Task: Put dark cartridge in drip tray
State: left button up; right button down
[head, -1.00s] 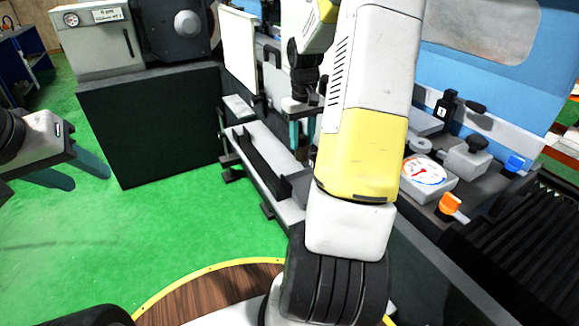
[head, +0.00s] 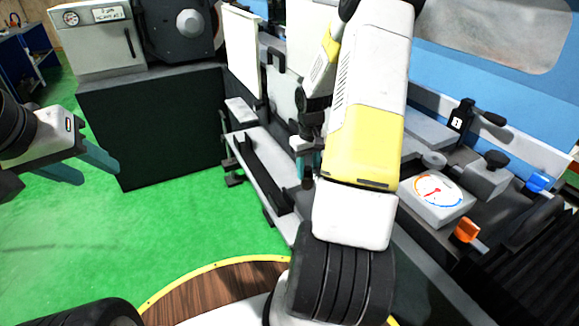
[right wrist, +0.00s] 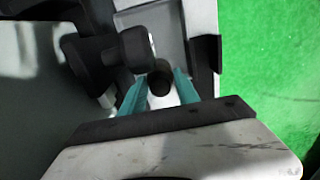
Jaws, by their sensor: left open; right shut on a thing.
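My right gripper (head: 308,166) is shut on the dark cartridge (head: 308,184). In the right wrist view the cartridge (right wrist: 160,80) is a short dark cylinder, end-on between the teal fingers (right wrist: 160,92). In the head view my right arm partly hides the hand. A long grey tray (head: 262,146), which looks like the drip tray, runs along the machine's front, beside and to the left of this gripper. I cannot tell whether the cartridge touches it. My left gripper (head: 97,172) is open and empty over the green floor at the left.
A dark cabinet (head: 150,125) stands left of the tray. An upright white panel (head: 242,55) rises behind the tray. A dial gauge (head: 437,192), an orange knob (head: 467,230) and a blue knob (head: 540,182) are at the right. The green floor (head: 190,220) in front is clear.

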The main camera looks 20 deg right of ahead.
jog(key=shift+f, duration=2.7)
jog(key=shift+f, duration=0.15)
jog(key=c, duration=0.9)
grip_release()
notch_tip(320, 180, up, 13)
jog(key=shift+a+f, duration=0.1)
jog(key=shift+f, duration=0.1)
notch_tip(320, 180, up, 8)
jog(key=t, duration=0.1)
send_over(307, 182)
jog(key=a, duration=0.4)
jog(key=s+a+r+t, duration=0.3)
jog(key=s+a+r, duration=0.6)
jog(key=r, duration=0.3)
jog(key=s+a+r+t+y, duration=0.2)
jog(key=s+a, duration=0.3)
jog(key=s, duration=0.3)
jog(key=shift+s+a+r, duration=0.15)
jog(key=shift+s+r, duration=0.25)
